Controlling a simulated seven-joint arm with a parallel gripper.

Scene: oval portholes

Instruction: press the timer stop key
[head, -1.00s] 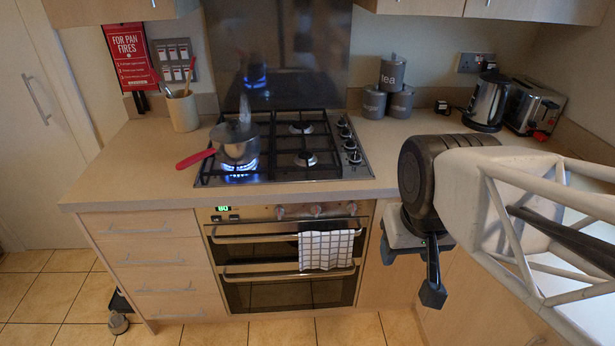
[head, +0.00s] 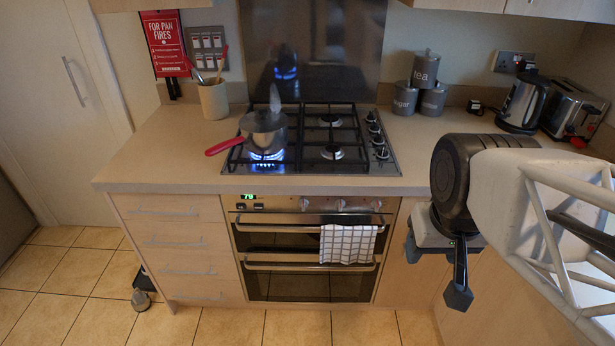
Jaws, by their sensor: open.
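The timer (head: 248,196) is a small dark display with green digits, apparently 79, at the left end of the oven's control panel. Two small dark keys sit just below it, a left key (head: 240,206) and a right key (head: 258,206). Their labels are too small to read, so I cannot tell which is the stop key. My gripper (head: 436,275) is open, empty and pointing down, well to the right of the panel and apart from it. One dark finger shows clearly; the other is partly hidden behind my wrist.
A steaming pan (head: 264,130) with a red handle (head: 223,147) sits over a lit flame on the hob (head: 333,170). A checked towel (head: 348,244) hangs on the oven handle. Oven knobs (head: 340,204) line the panel. The worktop edge (head: 160,188) overhangs; space before the oven is clear.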

